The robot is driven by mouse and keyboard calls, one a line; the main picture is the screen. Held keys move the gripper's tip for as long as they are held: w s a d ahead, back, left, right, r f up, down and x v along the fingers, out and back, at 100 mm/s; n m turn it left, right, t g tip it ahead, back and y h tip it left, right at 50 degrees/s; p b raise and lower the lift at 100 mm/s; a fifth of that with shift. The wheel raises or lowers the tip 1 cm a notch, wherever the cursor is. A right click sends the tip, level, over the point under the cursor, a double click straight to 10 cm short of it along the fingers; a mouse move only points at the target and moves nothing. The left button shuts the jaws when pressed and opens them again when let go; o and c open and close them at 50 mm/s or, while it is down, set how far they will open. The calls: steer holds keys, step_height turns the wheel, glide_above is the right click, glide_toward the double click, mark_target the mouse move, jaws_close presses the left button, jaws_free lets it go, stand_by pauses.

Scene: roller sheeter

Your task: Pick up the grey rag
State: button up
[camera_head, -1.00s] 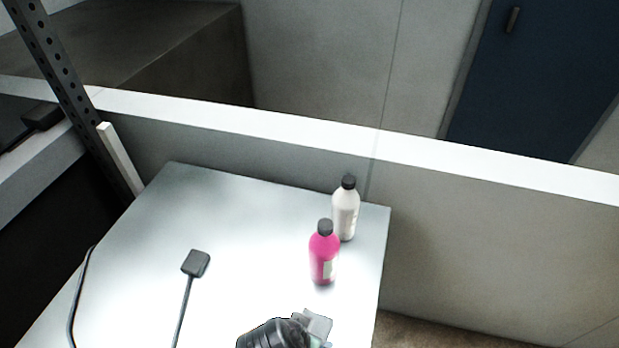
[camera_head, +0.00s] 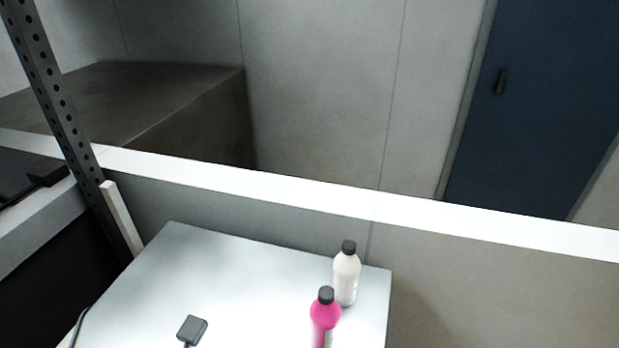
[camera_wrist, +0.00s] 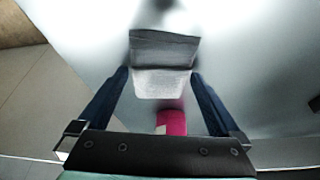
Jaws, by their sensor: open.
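The grey rag (camera_wrist: 163,48) shows in the wrist view as a folded, block-like piece with a darker upper face and a lighter lower face. It lies over the white tabletop (camera_wrist: 250,55). My gripper (camera_wrist: 160,75) is open, with one dark blue finger on each side of the rag. Whether the fingers touch it I cannot tell. The head view shows neither the rag nor my gripper.
A dark flat-headed tool (camera_head: 192,328) lies left.

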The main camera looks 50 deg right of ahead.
steer(key=shift+f, duration=0.15)
steer(key=c, duration=1)
step_height(320, 180, up, 10)
steer(key=shift+r+b, duration=0.2)
steer(key=shift+b, duration=0.2)
steer(key=shift+c, duration=0.2)
steer(key=o, duration=0.7)
steer(key=c, duration=0.5)
steer(key=shift+c, duration=0.3)
